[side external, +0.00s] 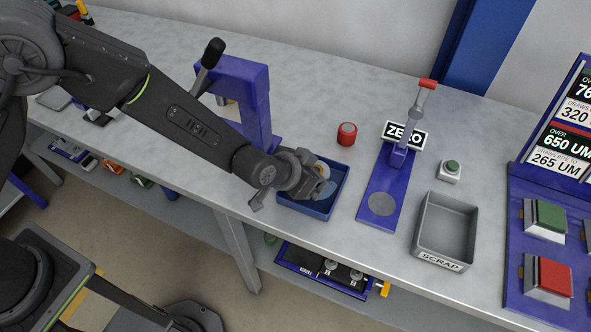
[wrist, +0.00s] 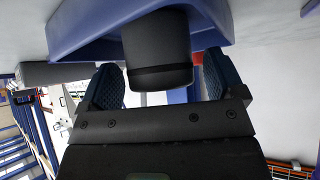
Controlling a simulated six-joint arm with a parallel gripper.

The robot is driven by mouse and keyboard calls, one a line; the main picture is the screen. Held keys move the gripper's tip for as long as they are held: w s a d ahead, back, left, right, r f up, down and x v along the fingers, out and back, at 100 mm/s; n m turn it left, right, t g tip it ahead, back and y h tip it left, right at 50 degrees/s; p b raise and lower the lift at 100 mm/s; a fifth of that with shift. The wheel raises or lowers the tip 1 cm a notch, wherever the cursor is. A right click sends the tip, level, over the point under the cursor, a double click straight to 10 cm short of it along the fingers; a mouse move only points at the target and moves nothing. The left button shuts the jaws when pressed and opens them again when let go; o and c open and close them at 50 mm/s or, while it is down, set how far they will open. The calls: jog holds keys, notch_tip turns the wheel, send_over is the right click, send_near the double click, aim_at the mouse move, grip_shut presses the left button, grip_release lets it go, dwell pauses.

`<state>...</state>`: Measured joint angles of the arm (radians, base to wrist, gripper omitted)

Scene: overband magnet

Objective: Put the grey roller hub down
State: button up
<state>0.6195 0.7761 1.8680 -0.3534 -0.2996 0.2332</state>
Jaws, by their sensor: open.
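A dark grey cylinder with a black band (wrist: 158,50), which looks like the roller hub, shows in the wrist view against a blue shape at the top. My gripper (wrist: 162,85) is open, with one textured finger on each side of the cylinder and gaps between. In the side view my gripper (side external: 312,188) is low over a blue tray (side external: 334,208) and hides part of it. A cream round piece (side external: 322,168) and a blue patch show in the tray beside my gripper. I cannot pick out the hub there.
A blue stand with a black lever (side external: 256,110) is behind my gripper. A red cylinder (side external: 347,134), a blue gauge stand marked ZERO (side external: 381,187) and a grey scrap bin (side external: 446,231) stand to the right. Bench between tray and gauge is clear.

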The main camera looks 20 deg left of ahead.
jog(key=v, duration=1.1)
jog(key=s+a+r+n+y, duration=0.1)
jog(key=s+a+r, duration=0.2)
jog(key=a+r, duration=0.25)
jog(key=s+a+r+n+g, duration=0.1)
jog(key=s+a+r, duration=0.1)
jog(key=a+r, duration=0.4)
jog(key=s+a+r+n+y, duration=0.1)
jog(key=s+a+r, duration=0.25)
jog(key=a, duration=0.45)
jog(key=s+a+r+n+g+y, duration=0.1)
jog(key=s+a+n+y, duration=0.1)
jog(key=s+a, duration=0.4)
jog(key=shift+s+a+r, duration=0.35)
jog(key=shift+s+a, duration=0.05)
jog(key=shift+s, duration=0.6)
